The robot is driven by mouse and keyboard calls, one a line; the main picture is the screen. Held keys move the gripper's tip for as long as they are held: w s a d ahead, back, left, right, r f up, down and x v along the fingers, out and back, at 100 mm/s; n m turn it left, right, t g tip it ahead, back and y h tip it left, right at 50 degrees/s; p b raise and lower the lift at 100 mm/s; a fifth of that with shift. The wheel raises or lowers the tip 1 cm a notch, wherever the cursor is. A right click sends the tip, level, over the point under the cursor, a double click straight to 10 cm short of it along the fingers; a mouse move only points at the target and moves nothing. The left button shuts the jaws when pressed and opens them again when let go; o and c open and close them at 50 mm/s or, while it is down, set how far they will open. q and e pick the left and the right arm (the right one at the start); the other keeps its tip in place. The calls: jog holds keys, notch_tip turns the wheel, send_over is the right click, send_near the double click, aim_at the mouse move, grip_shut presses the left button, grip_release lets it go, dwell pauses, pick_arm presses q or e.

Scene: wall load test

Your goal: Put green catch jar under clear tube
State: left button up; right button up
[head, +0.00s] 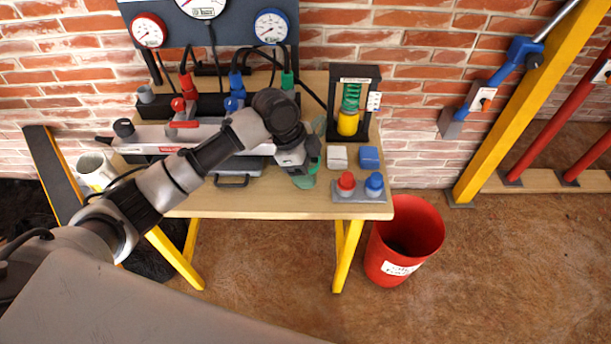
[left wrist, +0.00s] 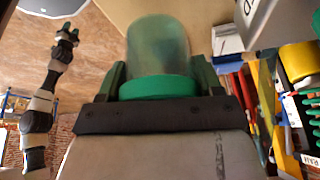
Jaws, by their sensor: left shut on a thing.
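My left gripper (head: 304,170) is over the front middle of the wooden table in the head view. It is shut on the green catch jar (head: 306,181), which is mostly hidden behind the gripper there. In the left wrist view the jar (left wrist: 158,60) has a cloudy see-through body and a green band, and sits between the green fingers of the gripper (left wrist: 165,85). I cannot make out a clear tube for certain; my arm covers part of the table's back. My right gripper (left wrist: 67,34) shows small in the left wrist view, its fingertips apart, with nothing seen between them.
Red, blue (head: 235,92) and green (head: 287,80) fittings stand at the table's back below gauges. A black frame with a green spring (head: 351,97) stands right. White (head: 338,157) and blue (head: 369,158) blocks and a red-and-blue button box (head: 361,196) lie nearby. A red bin (head: 405,240) is on the floor.

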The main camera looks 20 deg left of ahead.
pick_arm(q)
jog(key=shift+w+a+f, duration=0.1)
jog(key=shift+a+f, duration=0.2)
jog(key=shift+f, duration=1.85)
pick_arm(e)
jog(key=shift+w+d+r, duration=0.1)
jog(key=shift+w+d, duration=0.1)
jog(key=shift+w, duration=0.1)
pick_arm(q)
jog(key=shift+f, duration=0.1)
jog(key=o, duration=0.9)
jog(key=shift+f, duration=0.1)
jog(key=shift+o, duration=0.2)
jog(key=v, duration=1.2)
jog(key=shift+r, duration=0.25)
pick_arm(e)
jog(key=shift+a+r, duration=0.1)
jog(key=shift+a, duration=0.05)
pick_arm(q)
jog(key=shift+d, duration=0.1)
